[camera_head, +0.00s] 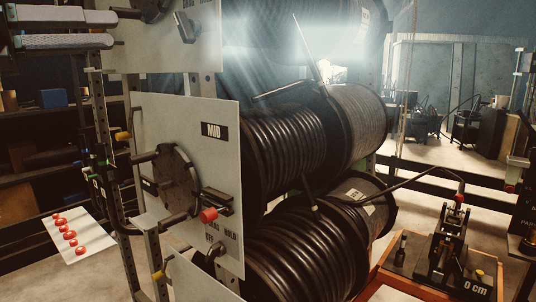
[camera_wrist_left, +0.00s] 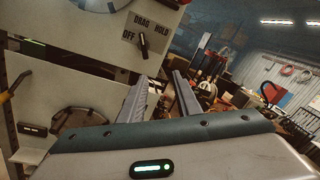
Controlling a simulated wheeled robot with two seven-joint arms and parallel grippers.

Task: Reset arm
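My left gripper (camera_head: 113,30) reaches in from the upper left in the head view, with its two grey fingers apart and nothing between them. It is left of the upper panel, above the MID panel (camera_head: 190,180). In the left wrist view the two fingers of the left gripper (camera_wrist_left: 160,77) also stand apart with an empty gap. A panel with a DRAG/HOLD/OFF switch (camera_wrist_left: 143,45) lies beyond them at the upper left. My right gripper is not in view.
Large hose reels (camera_head: 290,145) fill the middle. The MID panel carries a crank wheel (camera_head: 178,180) and a red-tipped switch (camera_head: 208,215). A crimper (camera_head: 445,245) with a 0 cm display stands at lower right. A white board with red buttons (camera_head: 84,242) is at lower left.

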